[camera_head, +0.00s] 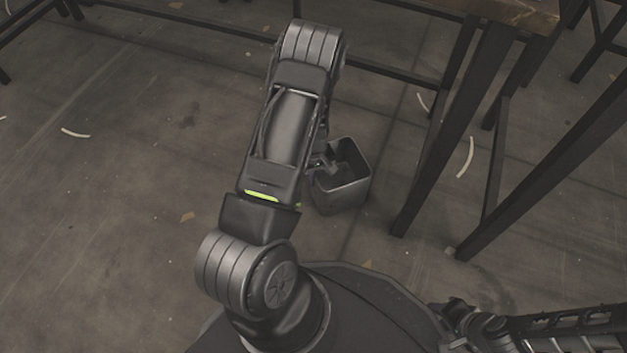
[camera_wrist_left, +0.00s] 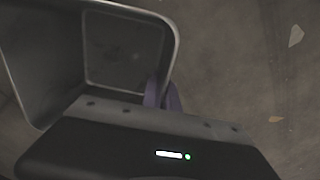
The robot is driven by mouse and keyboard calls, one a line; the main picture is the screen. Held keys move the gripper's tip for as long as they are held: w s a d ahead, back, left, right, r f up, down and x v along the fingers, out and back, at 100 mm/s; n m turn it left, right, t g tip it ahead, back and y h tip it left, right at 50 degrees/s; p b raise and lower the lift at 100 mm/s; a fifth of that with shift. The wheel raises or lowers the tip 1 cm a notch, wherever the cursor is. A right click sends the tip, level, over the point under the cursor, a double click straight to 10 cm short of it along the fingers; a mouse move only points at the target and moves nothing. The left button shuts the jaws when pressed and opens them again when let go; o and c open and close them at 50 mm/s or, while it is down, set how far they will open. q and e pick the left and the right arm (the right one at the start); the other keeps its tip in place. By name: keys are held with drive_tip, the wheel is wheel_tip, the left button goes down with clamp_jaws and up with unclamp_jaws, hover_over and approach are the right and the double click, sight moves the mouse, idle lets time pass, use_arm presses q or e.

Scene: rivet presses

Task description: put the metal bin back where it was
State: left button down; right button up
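The metal bin (camera_head: 343,184) is a grey, open-topped square bucket just right of my left forearm, low over or on the floor; I cannot tell if it touches the floor. My left gripper (camera_head: 322,165) is at the bin's left rim, partly hidden by my arm. In the left wrist view the bin (camera_wrist_left: 125,50) fills the upper left, its inside showing empty. The two fingers (camera_wrist_left: 162,93) lie close together with the bin's rim between them. My right arm's end (camera_head: 480,325) shows at the bottom right, and its fingers are not clear.
A table with dark metal legs (camera_head: 455,130) and a wooden top (camera_head: 520,14) stands at the upper right, close to the bin. Pale curved strips (camera_head: 466,157) and small scraps lie on the concrete floor. The floor on the left is mostly open.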

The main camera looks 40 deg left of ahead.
use_arm(q)
drive_tip(key=c, duration=2.1)
unclamp_jaws()
drive_tip(key=o, duration=0.5)
drive_tip(key=shift+c, duration=0.2)
wheel_tip(320, 180, up, 12)
drive_tip(key=p, duration=0.6)
drive_tip(key=shift+r, duration=0.15)
drive_tip(key=shift+d, duration=0.1)
